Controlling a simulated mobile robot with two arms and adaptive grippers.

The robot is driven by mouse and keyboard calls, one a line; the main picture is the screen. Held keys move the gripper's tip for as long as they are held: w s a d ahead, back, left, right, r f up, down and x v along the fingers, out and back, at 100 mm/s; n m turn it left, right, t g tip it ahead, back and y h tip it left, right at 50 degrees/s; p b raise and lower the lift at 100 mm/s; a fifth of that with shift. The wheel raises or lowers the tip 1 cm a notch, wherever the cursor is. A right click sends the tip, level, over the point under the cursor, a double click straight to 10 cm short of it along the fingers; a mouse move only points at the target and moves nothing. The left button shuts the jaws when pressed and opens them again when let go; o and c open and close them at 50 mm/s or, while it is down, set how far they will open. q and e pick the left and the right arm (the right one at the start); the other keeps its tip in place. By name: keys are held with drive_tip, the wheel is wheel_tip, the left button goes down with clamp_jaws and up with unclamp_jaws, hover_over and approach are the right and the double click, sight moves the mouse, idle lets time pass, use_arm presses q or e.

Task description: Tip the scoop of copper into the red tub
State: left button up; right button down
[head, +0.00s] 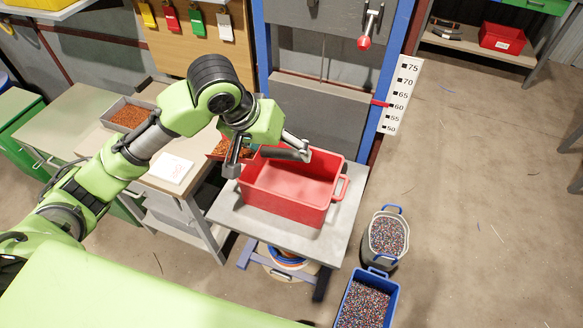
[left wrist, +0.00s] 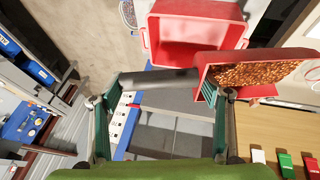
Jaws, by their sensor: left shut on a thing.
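The red tub (head: 285,207) stands on a small grey table, and the part of its inside that shows is bare. It also shows at the top of the left wrist view (left wrist: 195,40). My left gripper (head: 268,155) is above the tub's far left rim, shut on the dark handle (left wrist: 160,82) of the red scoop (left wrist: 209,70). The scoop's pan is full of copper granules (left wrist: 250,74) and lies beside the tub's rim. In the head view the scoop (head: 215,157) is partly hidden behind my gripper. My right gripper is not in view.
A grey tray (head: 108,122) of copper granules sits on the bench at left, near a white sheet (head: 171,168). A grey bin (head: 373,240) and a blue bin (head: 393,291) of mixed granules stand right of the table. A press with blue posts (head: 394,50) rises behind.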

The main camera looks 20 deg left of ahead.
use_arm(q)
drive_tip(key=w+d+f+h+b, duration=0.1)
drive_tip(key=w+d+f+b, duration=0.4)
drive_tip(key=w+d+f, duration=0.9)
drive_tip(key=shift+w+d+n+h, duration=0.3)
drive_tip(key=shift+w+d, duration=0.7)
drive_tip(key=shift+w, duration=0.55)
idle(3.0)
drive_tip(key=shift+a+r, duration=0.1)
idle(0.5)
drive_tip(key=shift+a+r+n+h+p, duration=0.15)
drive_tip(key=shift+a+r+h+p, duration=0.15)
drive_tip(key=shift+a+h, duration=0.2)
drive_tip(key=shift+a+r+n+h+p, duration=0.15)
drive_tip(key=shift+a+h+p, duration=0.2)
drive_tip(key=shift+h, duration=0.15)
drive_tip(key=shift+c, duration=0.2)
